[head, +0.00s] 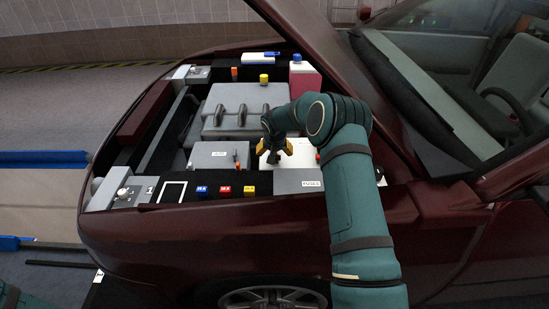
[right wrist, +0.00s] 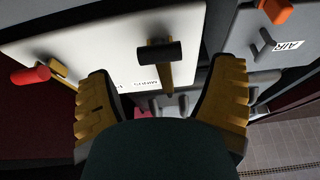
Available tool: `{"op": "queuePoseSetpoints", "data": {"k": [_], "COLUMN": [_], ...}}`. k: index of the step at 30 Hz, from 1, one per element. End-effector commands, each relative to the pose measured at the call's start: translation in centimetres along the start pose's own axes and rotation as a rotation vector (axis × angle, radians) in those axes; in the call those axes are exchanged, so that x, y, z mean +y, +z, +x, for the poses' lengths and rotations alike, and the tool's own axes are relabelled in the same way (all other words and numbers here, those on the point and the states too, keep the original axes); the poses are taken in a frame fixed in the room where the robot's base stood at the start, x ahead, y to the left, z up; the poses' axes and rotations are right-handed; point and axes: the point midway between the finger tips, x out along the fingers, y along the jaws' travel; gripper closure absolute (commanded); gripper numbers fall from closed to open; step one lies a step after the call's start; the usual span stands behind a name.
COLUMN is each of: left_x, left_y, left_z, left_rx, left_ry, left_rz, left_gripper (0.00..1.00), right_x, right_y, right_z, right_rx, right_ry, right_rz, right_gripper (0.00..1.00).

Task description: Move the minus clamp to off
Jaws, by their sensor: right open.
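The white battery (head: 298,160) sits in the engine bay, and its top fills the upper part of the right wrist view (right wrist: 105,40). The minus clamp (right wrist: 160,52) is a black-capped handle on a brass-coloured lever on the battery top. The red plus clamp (right wrist: 30,75) is at the left of that view and shows in the head view (head: 318,157). My right gripper (head: 275,149) is open over the battery. Its yellow-padded fingers (right wrist: 163,75) lie either side of the minus clamp, with no contact visible. My left gripper is not in view.
A grey box marked AIR with an orange lever (right wrist: 275,11) stands beside the battery. The engine cover (head: 235,105) is behind it. The grey FUSES box (head: 298,181) and several coloured caps line the front edge. The raised hood (head: 305,40) is at the right.

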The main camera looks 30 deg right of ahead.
Motion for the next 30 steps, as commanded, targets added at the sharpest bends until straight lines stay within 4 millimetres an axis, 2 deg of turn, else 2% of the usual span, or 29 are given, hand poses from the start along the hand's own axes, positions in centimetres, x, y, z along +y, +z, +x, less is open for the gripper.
{"op": "queuePoseSetpoints", "data": {"k": [1,6,11,19,20,24,26,30], "left_x": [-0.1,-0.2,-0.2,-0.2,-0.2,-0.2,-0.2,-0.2], "left_y": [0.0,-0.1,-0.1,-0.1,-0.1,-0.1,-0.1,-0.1], "left_z": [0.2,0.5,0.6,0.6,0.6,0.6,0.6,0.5], "left_rx": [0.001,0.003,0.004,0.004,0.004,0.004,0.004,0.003], "left_ry": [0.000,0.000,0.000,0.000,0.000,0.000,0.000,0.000], "left_rz": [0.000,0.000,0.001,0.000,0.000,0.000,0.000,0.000], "left_gripper": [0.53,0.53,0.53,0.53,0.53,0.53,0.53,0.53], "right_x": [0.1,0.0,0.0,0.0,0.0,0.0,0.0,0.1], "right_y": [0.1,0.0,0.0,0.0,0.0,0.0,0.0,0.0], "right_z": [1.1,2.9,3.6,3.6,3.6,3.6,3.6,3.6], "right_rx": [-0.001,0.000,0.000,0.000,0.000,0.000,0.000,-0.002], "right_ry": [0.000,0.000,0.000,0.000,0.000,0.000,0.000,0.001], "right_rz": [0.001,0.000,0.000,0.000,0.000,0.000,0.000,0.000], "right_gripper": [0.17,0.17,0.17,0.17,0.25,0.74,0.94,0.94]}}
